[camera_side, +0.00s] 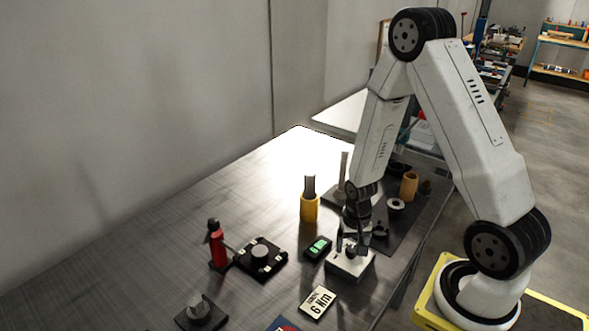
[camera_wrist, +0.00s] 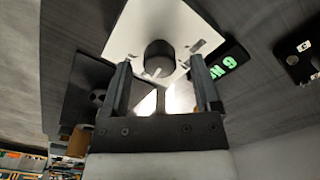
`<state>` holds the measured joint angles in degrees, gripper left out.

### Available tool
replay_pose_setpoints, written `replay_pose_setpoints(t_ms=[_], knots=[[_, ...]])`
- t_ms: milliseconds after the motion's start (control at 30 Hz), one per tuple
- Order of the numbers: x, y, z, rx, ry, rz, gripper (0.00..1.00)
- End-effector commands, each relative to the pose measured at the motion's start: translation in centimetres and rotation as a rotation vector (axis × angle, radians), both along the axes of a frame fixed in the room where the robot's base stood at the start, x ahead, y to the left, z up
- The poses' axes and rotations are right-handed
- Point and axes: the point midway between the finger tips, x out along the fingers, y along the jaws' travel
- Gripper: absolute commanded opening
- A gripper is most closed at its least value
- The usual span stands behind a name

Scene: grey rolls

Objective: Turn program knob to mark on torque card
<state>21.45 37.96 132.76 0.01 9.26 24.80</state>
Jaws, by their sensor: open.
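The program knob (camera_wrist: 160,56) is a dark round cylinder on a white panel (camera_wrist: 122,38) with small marks around it. The panel also shows in the side view (camera_side: 358,270), under my gripper (camera_side: 350,244). My gripper, also in the wrist view (camera_wrist: 160,70), is open, its two fingers apart and pointing down at the knob. The fingertips appear on either side of the knob; contact cannot be told. The torque card (camera_side: 318,302) reads 6 Nm and lies flat in front of the panel. The knob's pointer direction is not clear.
A small black device with a green display (camera_side: 319,246) sits beside the panel. A yellow cup with a grey roll (camera_side: 309,209) stands behind. A red tool (camera_side: 217,246) and black fixture (camera_side: 262,258) are at left. A dark mat with parts lies behind my gripper.

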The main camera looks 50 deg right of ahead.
Motion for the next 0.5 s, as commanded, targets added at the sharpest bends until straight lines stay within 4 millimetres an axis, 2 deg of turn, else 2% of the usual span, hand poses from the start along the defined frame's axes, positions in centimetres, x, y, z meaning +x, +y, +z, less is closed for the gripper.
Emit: replay_pose_setpoints(t_ms=[500], knots=[[0.0,0.0,4.8,-0.001,-0.002,0.0,0.8]])
